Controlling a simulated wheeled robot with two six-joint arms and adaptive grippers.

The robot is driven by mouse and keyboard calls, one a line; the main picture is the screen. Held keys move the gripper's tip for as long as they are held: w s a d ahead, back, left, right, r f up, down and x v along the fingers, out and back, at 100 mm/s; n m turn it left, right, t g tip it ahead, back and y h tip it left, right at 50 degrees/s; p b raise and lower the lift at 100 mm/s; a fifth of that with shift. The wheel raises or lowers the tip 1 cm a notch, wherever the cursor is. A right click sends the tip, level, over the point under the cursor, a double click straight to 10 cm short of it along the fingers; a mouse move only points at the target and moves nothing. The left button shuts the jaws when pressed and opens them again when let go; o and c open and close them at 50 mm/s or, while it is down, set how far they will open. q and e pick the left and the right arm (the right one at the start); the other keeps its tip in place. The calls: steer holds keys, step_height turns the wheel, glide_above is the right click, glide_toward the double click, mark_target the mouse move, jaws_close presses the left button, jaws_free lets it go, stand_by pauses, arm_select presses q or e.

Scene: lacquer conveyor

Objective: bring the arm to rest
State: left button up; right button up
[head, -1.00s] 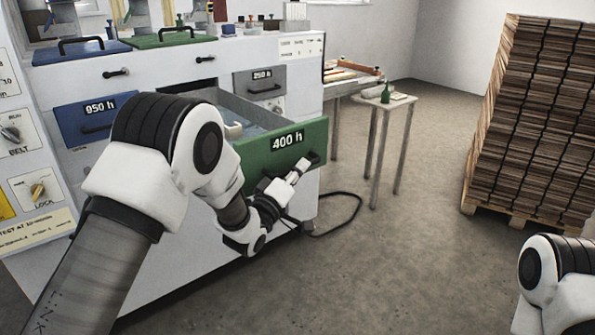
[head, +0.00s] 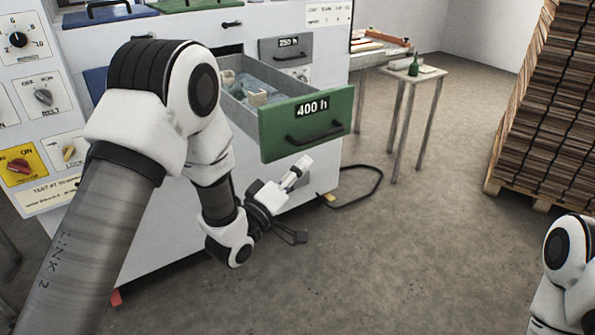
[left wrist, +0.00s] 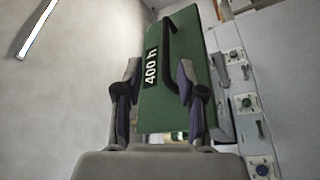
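The green-fronted drawer marked 400 h (head: 275,133) stands pulled out of the white cabinet, with several pale pieces inside it. My left gripper (head: 299,200) is below the drawer front, apart from its dark handle (head: 313,134). In the left wrist view, the two fingers of my left gripper (left wrist: 158,84) are spread with nothing held between them. The green front (left wrist: 172,75) and its handle (left wrist: 168,50) show beyond them. My right arm shows only in part at the lower right of the head view; its gripper is out of the picture.
The white cabinet (head: 140,260) with knobs stands beside my left arm. A dark cable (head: 372,190) lies on the floor. A small table (head: 415,78) bears a green bottle. A pallet stack (head: 545,110) stands at the right. The middle floor is open.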

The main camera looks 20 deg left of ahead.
arm_select(q)
steer(key=shift+s, duration=0.25)
steer(key=s+a+f+g+y, duration=0.2)
steer(key=s+f+g, duration=0.3)
steer(key=f, duration=0.9)
steer(key=s+a+f+g+y, duration=0.1)
steer(key=s+f+g+y, duration=0.15)
steer(key=s+f, duration=0.8)
steer(key=s+a+f+m+g+y, duration=0.1)
steer(key=s+a+f+m+g, duration=0.1)
steer(key=s+f+g, duration=0.4)
steer(key=s+a+f+m+g+y, duration=0.1)
steer(key=s+f+m+g, duration=0.4)
steer(key=s, duration=0.9)
steer(key=shift+s+a+f+g, duration=0.15)
steer(key=shift+a+f+g, duration=0.25)
steer(key=shift+f, duration=0.45)
